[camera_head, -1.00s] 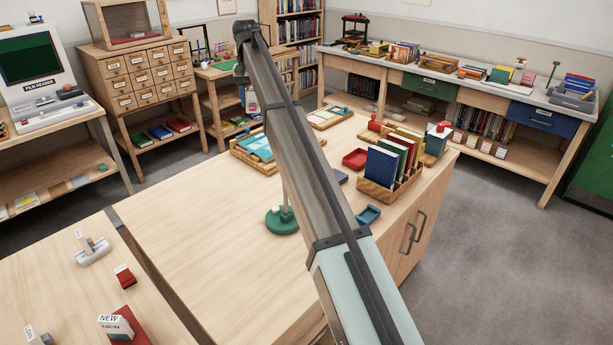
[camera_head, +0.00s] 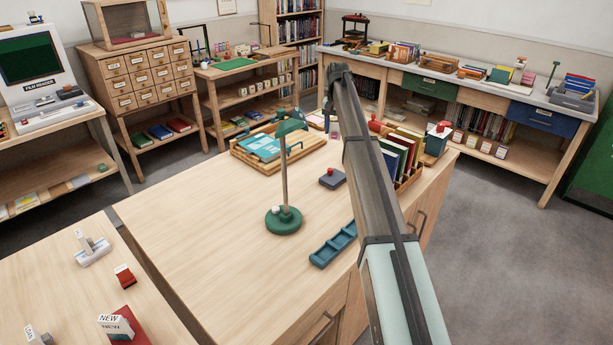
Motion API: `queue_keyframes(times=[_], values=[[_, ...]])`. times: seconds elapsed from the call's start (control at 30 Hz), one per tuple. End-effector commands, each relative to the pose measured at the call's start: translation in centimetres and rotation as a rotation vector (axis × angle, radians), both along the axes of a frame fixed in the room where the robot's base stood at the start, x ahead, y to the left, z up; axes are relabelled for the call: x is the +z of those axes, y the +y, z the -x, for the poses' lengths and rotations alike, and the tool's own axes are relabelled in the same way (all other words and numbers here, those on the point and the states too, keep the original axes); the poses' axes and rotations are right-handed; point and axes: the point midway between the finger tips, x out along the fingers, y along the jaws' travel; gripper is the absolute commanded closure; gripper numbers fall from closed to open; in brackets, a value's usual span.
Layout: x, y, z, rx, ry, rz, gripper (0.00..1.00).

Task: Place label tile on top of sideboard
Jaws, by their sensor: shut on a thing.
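My arm crosses the middle of the view, bends at the top and drops behind itself. I cannot make out the label tile with certainty. A wooden cabinet (camera_head: 215,215) with doors and dark handles fills the centre; a long counter (camera_head: 410,66) with green and blue drawers stands along the back wall. I cannot tell for sure which is the sideboard. The end of my arm is over or behind the far part of the central cabinet.
On the central cabinet stand a green lamp (camera_head: 284,219), a blue compartment tray (camera_head: 334,245), a wooden tray (camera_head: 243,157) of papers, a dark stamp block (camera_head: 332,178) and a book rack (camera_head: 410,181). The cabinet's left front top is clear. A card-drawer chest (camera_head: 143,78) stands back left.

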Motion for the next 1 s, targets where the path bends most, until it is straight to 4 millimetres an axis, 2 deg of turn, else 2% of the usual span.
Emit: queue_keyframes(times=[0.03,0.17,0.3,0.5,0.6,0.8,1.0], values=[[-1.2,0.7,1.1,0.052,0.001,0.000,0.79],[-3.7,2.9,2.9,0.221,0.001,0.000,0.79],[-6.2,6.4,5.6,0.440,0.000,0.000,0.79],[-9.2,11.4,9.4,0.746,0.000,-0.001,0.79],[-10.2,13.2,10.8,0.860,0.000,-0.001,0.79],[-11.2,15.1,12.3,0.988,-0.001,-0.001,0.79],[-12.6,15.4,12.5,1.013,-0.001,-0.001,0.79]])
